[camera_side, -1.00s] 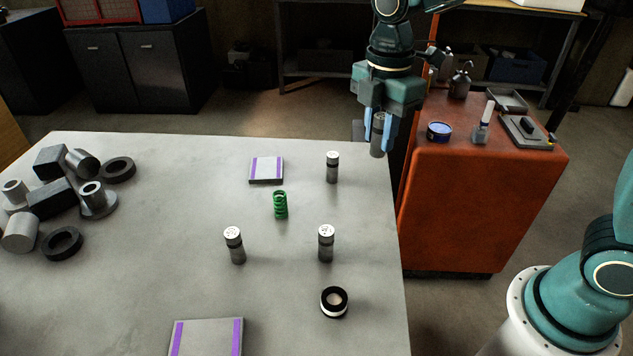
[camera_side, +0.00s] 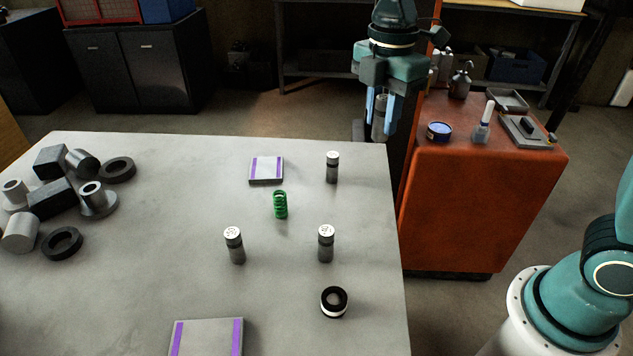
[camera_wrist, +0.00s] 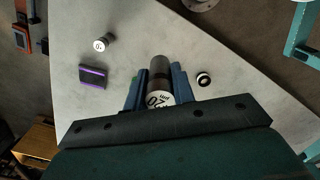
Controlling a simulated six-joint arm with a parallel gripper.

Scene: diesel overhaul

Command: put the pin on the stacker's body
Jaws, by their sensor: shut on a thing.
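My gripper (camera_side: 380,118) is shut on a dark grey cylinder (camera_side: 380,132), held upright in the air beyond the table's far right corner. In the wrist view its white, number-marked end (camera_wrist: 159,99) faces the camera between the blue fingers. Three similar cylinders with marked white tops stand on the table: one at the back right (camera_side: 332,168), one at the middle (camera_side: 234,246) and one at the right (camera_side: 326,244). A green spring (camera_side: 280,205) and a black ring with a white band (camera_side: 334,302) are near them. I cannot tell which piece is the stacker's body.
Two purple-striped plates lie on the table, one at the back (camera_side: 266,170) and one at the front (camera_side: 208,338). Metal blocks, rings and cylinders cluster at the left (camera_side: 52,198). An orange cabinet (camera_side: 470,200) with small items on top stands right of the table. The table's centre-left is clear.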

